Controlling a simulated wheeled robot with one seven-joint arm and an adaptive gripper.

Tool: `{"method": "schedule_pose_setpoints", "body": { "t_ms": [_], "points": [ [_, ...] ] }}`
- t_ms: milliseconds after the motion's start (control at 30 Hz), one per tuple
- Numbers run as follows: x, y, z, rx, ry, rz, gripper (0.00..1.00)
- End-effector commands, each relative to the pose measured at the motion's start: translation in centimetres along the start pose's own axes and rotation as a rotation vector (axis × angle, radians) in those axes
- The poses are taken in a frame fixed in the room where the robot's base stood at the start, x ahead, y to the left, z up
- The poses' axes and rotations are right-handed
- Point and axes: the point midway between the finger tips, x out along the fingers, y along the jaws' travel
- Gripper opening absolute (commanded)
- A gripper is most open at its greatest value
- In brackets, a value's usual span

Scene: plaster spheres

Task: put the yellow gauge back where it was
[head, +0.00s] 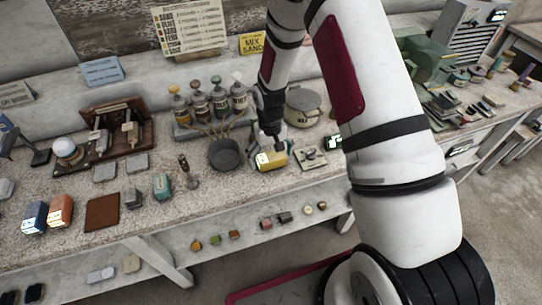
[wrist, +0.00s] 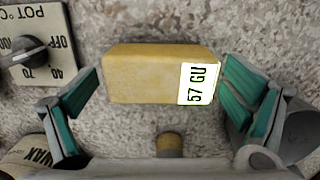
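The yellow gauge (head: 272,160) is a block lying on the speckled bench top, in front of the lidded pot. In the wrist view the yellow gauge (wrist: 140,75) lies lengthwise across the picture, with a white label reading "57 GU" at its right end. My gripper (head: 270,143) is at the block in the head view. In the wrist view my gripper (wrist: 162,78) is open, with one teal-padded finger beyond each end of the block. The right finger is very close to the labelled end; I cannot tell whether it touches.
A dial plate (wrist: 35,45) and a WAX container (wrist: 28,158) are left in the wrist view. A dark bowl (head: 224,153) stands left of the block, and a lidded pot (head: 302,106) behind it. A brown pad (head: 102,212) lies on the bench at left.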

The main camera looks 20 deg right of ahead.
Motion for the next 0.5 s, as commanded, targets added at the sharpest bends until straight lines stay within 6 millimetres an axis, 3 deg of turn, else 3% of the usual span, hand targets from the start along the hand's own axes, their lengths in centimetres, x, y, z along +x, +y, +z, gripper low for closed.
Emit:
{"method": "schedule_pose_setpoints", "body": {
  "t_ms": [267, 500],
  "points": [
    [-0.2, 0.0, 0.0, 0.000, 0.001, 0.000, 0.95],
    [-3.0, 0.0, -0.2, 0.001, 0.005, 0.000, 0.95]
  ]
}}
